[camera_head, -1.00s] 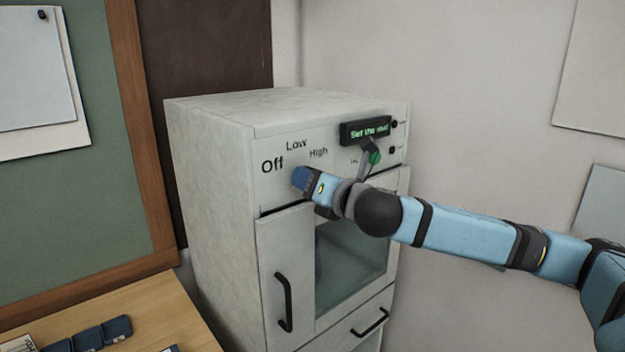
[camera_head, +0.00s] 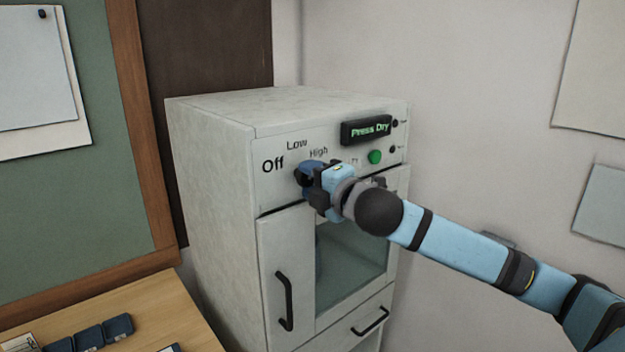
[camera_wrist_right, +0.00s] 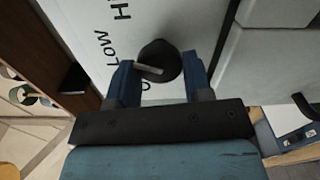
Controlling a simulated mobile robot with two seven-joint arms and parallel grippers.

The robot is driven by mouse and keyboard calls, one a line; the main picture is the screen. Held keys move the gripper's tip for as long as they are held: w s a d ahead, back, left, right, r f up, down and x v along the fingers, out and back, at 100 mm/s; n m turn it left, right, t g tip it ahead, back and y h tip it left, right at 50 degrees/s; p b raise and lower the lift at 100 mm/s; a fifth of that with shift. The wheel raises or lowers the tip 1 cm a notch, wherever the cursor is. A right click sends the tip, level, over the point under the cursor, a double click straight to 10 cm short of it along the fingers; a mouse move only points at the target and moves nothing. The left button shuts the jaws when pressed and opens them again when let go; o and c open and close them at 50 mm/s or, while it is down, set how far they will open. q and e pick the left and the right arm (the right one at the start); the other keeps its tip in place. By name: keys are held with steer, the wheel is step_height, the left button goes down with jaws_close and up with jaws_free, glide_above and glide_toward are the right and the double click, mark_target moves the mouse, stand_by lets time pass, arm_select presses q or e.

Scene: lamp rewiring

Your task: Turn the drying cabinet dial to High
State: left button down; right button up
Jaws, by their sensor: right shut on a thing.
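The drying cabinet (camera_head: 210,165) is a pale, worn box with a control panel marked Off, Low and High. My right gripper (camera_head: 308,176) is at the dial, just below the High label, and hides most of it in the head view. In the right wrist view the dial (camera_wrist_right: 160,58) is a black round knob with a pale pointer bar. My right gripper (camera_wrist_right: 161,78) has one blue finger on each side of it and is shut on it. I cannot tell for sure which label the pointer faces. The display (camera_head: 368,130) reads "Press Dry" in green. My left gripper is out of view.
A green button (camera_head: 375,157) sits below the display, right of my gripper. The cabinet door with its black handle (camera_head: 284,302) is below the panel. A wooden table (camera_head: 165,318) with dark blue pieces stands at the lower left.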

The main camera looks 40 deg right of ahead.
steer(key=m+p, duration=0.1)
steer(key=m, duration=0.6)
steer(key=shift+r, duration=0.2)
steer(key=shift+m, duration=0.4)
steer(key=o, duration=0.9)
steer(key=shift+c, duration=0.2)
steer(key=shift+o, duration=0.3)
steer(key=shift+w+f, duration=0.1)
